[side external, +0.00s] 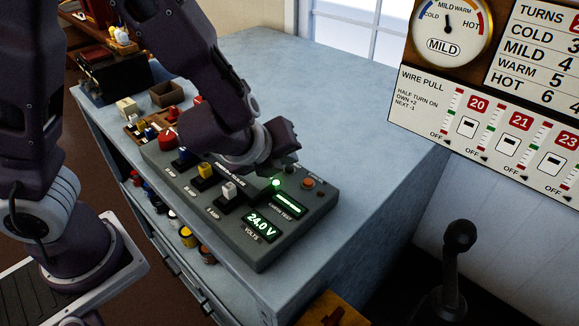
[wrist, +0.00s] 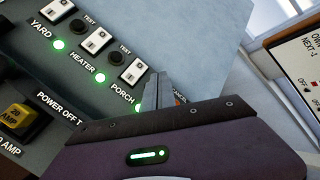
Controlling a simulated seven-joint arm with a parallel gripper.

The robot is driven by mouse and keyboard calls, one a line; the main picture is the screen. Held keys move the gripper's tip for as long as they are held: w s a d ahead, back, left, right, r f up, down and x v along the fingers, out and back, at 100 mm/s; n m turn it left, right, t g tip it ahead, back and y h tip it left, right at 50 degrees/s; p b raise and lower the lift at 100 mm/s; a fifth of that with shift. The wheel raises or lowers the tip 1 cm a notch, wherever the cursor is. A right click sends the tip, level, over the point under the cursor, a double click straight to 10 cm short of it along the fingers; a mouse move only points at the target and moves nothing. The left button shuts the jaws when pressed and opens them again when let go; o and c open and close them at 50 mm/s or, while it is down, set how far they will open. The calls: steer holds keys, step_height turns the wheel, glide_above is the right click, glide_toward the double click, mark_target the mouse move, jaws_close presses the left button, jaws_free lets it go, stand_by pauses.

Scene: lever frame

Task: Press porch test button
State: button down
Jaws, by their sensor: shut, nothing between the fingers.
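The grey control panel (side external: 255,245) lies on the bench top. In the wrist view its rows are marked YARD, HEATER and PORCH, with a green lamp beside each name; the porch lamp (wrist: 140,107) is partly covered. Black TEST buttons show by the yard (wrist: 77,27) and heater (wrist: 116,58) rows. A white porch switch (wrist: 134,70) shows just left of my fingers. The porch test button is not visible, and my fingers cover the area beside that switch. My gripper (wrist: 158,82) is shut and empty, low over the panel; contact cannot be told.
An orange button (wrist: 180,99) marked CANCEL is close to my fingers. Coloured switches (side external: 205,172) line the panel's left side, and a lit display reads 24.0 V (side external: 260,224). A black lever (side external: 457,265) stands at lower right. The bench top (side external: 365,150) beyond the panel is clear.

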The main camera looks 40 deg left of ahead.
mark_target(287, 174)
steer(key=shift+f, duration=0.45)
stand_by(0.6)
steer(key=shift+r, duration=0.8)
steer(key=shift+r, duration=0.1)
step_height(287, 174, up, 5)
steer(key=shift+f, duration=0.1)
stand_by(0.4)
